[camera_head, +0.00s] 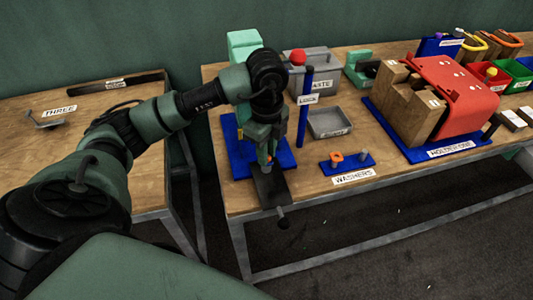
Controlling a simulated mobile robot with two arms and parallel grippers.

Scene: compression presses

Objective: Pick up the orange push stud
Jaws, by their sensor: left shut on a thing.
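My left gripper (265,158) points down over the blue base at the near left of the table. A small orange spot between its fingers looks like the orange push stud (269,160); the fingers are shut on it. Most of it is hidden by the gripper, so I cannot tell whether it is clear of what lies below. A dark plate (270,186) with a knobbed rod sticks out just under the gripper, past the table's front edge. My right gripper is not in view.
A blue post labelled LOCK (304,115) stands close to the right of the gripper. A blue WASHERS holder (347,166) carries an orange piece (336,157). An empty grey tray (329,122), a waste box (318,75) and a red-covered holder (449,90) stand farther right.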

